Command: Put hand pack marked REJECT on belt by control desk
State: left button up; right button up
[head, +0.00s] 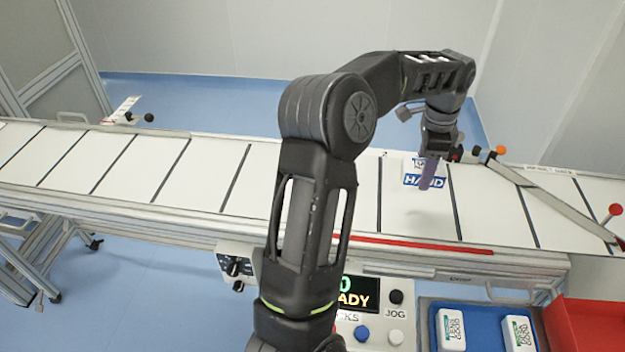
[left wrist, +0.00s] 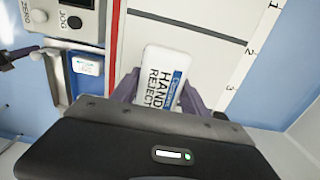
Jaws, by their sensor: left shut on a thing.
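The white hand pack (head: 411,181) has a blue band lettered HAND in the head view. In the left wrist view the same pack (left wrist: 158,75) reads HAND REJECT. My left gripper (head: 430,173) is shut on it, with a purple finger at each side of it. The pack is over the white belt (head: 300,185), above the stretch just right of the control desk (head: 240,268). A faint shadow on the belt, apart from the pack, suggests it is held slightly above. My right gripper is not in view.
A blue tray (head: 427,318) with packs marked GOOD stands at the front right, beside a red bin (head: 590,325). A slanting guide bar (head: 560,200) crosses the belt to the right of the pack. The belt left of my arm is clear.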

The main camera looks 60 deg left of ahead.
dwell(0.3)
pick_arm(q)
jog(key=p, duration=0.1)
send_over(412, 208)
jog(key=shift+f, duration=3.1)
notch_tip(412, 208, down, 4)
jog(key=shift+r+p, duration=0.25)
jog(key=shift+p, duration=0.2)
jog(key=shift+f, duration=0.15)
jog(key=shift+f, duration=0.25)
jog(key=o, duration=1.5)
jog(key=shift+r, duration=0.1)
